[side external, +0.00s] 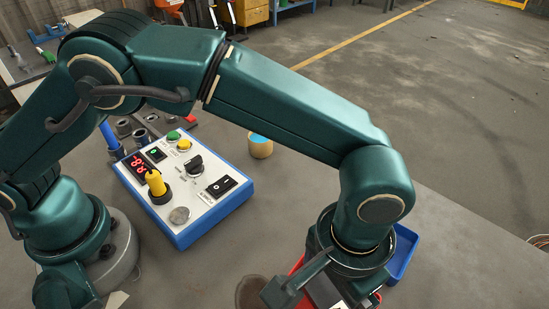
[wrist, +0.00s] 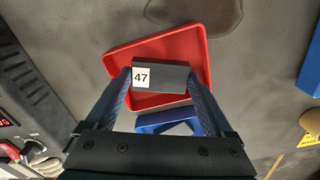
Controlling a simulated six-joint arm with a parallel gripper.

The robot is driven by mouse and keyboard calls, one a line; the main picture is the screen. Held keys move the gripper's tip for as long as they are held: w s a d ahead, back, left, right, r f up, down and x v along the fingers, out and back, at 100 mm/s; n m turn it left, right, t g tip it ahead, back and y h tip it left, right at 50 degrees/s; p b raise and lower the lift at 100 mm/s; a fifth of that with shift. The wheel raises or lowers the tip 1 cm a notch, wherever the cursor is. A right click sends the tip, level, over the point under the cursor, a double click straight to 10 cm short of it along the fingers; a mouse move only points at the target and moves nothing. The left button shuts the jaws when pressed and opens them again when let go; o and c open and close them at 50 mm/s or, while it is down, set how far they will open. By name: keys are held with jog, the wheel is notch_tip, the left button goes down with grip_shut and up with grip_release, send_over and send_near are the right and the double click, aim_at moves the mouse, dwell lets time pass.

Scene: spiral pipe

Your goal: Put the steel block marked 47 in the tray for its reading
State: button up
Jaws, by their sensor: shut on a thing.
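The steel block marked 47 (wrist: 172,79) is a dark grey block with a white label, held between the two fingers of my gripper (wrist: 160,78) in the wrist view. The gripper is shut on it. Below it in the wrist view is a red tray (wrist: 150,46), partly covered by the block and fingers; I cannot tell the height between them. The red tray (side external: 297,266) is mostly hidden behind my arm in the side view. A control box (side external: 205,213) has a red lit display (side external: 141,166) whose digits I cannot read surely.
A blue tray (side external: 404,252) shows behind my wrist in the side view. A blue piece (wrist: 165,121) lies between my fingers in the wrist view, and another blue edge (wrist: 311,65) is at the right.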

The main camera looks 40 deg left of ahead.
jog(key=shift+f, duration=0.6)
jog(key=shift+f, duration=0.15)
jog(key=o, duration=1.6)
